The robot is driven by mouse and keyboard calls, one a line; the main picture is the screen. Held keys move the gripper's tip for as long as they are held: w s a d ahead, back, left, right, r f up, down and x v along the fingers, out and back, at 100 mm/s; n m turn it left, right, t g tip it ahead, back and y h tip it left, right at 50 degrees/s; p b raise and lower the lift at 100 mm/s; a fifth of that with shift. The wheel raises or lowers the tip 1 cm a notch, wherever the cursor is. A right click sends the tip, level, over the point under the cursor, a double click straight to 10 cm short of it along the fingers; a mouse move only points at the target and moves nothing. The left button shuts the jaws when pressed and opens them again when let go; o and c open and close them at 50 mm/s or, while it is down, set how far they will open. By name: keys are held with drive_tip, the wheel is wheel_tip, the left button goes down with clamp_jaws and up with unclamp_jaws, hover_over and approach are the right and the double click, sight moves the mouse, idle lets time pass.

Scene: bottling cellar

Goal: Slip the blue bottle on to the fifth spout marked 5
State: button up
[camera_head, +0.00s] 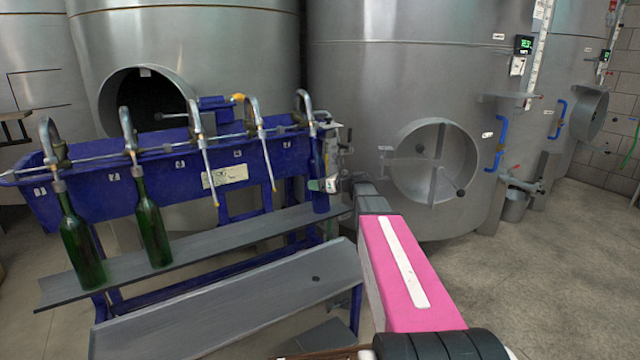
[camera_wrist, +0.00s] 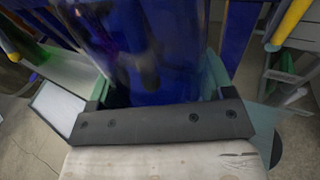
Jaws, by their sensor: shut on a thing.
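The blue bottle (camera_head: 319,170) stands upright at the right end of the blue filler. Its neck is directly below the curved fifth spout (camera_head: 304,103), and no hanging tube shows beneath that spout. The neck seems to be around the tube, but I cannot tell for sure. The small label 5 (camera_head: 286,144) is just left of the bottle. My gripper (camera_head: 325,185) is shut on the bottle's body. In the wrist view the blue bottle (camera_wrist: 150,50) fills the space between the teal fingers. Its mouth and base are out of that view.
Green bottles hang at the first (camera_head: 80,240) and second (camera_head: 152,225) spouts. The third (camera_head: 208,175) and fourth (camera_head: 267,160) spouts have bare tubes. A grey shelf (camera_head: 215,240) runs below the spouts. Steel tanks (camera_head: 380,80) stand behind; the floor at right (camera_head: 570,270) is clear.

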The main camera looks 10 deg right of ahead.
drive_tip(key=shift+w+a+f+y, duration=0.2)
drive_tip(key=shift+w+f, duration=0.05)
drive_tip(key=shift+w, duration=0.2)
drive_tip(key=shift+w+a+f+y, duration=0.15)
drive_tip(key=shift+w+f+y, duration=0.05)
drive_tip(key=shift+w, duration=0.25)
drive_tip(key=shift+s+f, duration=0.15)
drive_tip(key=shift+f, duration=0.8)
idle(0.6)
drive_tip(key=o, duration=1.2)
drive_tip(key=shift+s+d, duration=0.1)
drive_tip(key=shift+d, duration=0.05)
